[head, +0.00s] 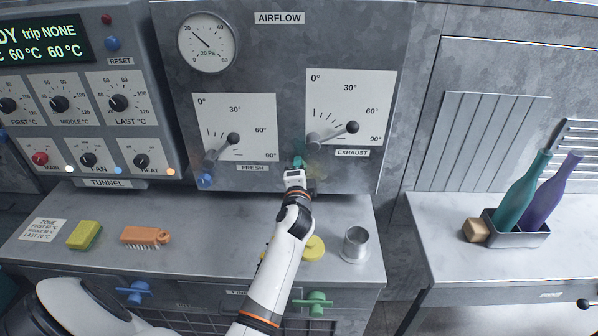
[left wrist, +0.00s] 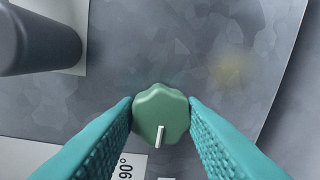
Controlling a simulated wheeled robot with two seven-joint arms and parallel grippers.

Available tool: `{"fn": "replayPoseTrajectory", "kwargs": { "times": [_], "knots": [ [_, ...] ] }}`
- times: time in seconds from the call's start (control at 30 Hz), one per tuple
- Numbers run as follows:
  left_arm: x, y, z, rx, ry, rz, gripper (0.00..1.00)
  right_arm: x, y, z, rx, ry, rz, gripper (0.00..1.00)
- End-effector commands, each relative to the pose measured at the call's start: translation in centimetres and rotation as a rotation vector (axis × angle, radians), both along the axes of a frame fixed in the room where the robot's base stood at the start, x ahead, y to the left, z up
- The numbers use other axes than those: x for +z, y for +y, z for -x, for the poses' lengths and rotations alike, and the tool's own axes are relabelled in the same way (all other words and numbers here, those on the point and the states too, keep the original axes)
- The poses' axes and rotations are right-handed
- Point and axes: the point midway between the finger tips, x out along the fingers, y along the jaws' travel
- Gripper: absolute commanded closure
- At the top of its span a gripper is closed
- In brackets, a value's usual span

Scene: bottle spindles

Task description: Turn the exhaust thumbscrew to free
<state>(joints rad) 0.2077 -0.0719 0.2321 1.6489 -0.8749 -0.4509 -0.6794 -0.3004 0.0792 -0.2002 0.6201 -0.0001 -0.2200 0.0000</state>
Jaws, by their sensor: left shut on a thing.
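The exhaust thumbscrew is a green lobed knob (left wrist: 161,112) on the grey airflow panel (head: 290,180). A short white mark shows on the knob, near its lower edge in the left wrist view. My left gripper (head: 298,165) is at the panel, left of and below the EXHAUST label (head: 352,153). Its teal fingers are shut on the knob, one on each side; in the head view they and the wrist mostly hide it. The exhaust lever (head: 352,127) points right and slightly up on its dial, between 60° and 90°. My right gripper is not in view.
The fresh lever (head: 233,138) and a blue thumbscrew (head: 205,180) are to the left. Below, the ledge holds a yellow-green sponge (head: 84,235), an orange brush (head: 146,237), a yellow item (head: 314,248) and a metal cup (head: 355,245). Bottles (head: 522,195) stand far right.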

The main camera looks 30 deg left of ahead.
Motion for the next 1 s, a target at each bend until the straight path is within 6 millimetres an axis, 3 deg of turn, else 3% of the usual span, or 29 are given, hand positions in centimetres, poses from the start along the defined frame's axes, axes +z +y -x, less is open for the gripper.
{"fn": "replayPoseTrajectory", "kwargs": {
  "times": [0.37,0.4,0.5,1.0],
  "knots": [
    [-0.33,-0.07,0.04,0.0,0.002,0.01,0.87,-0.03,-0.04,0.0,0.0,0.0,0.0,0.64],
    [-0.33,-0.07,0.04,0.0,0.002,0.01,0.59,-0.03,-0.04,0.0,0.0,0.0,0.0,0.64],
    [-0.27,-0.06,0.03,0.0,0.002,0.008,0.43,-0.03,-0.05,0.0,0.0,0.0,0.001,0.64],
    [0.07,0.28,-0.06,-0.001,0.001,0.004,0.43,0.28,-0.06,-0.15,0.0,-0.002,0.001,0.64]
  ]
}}
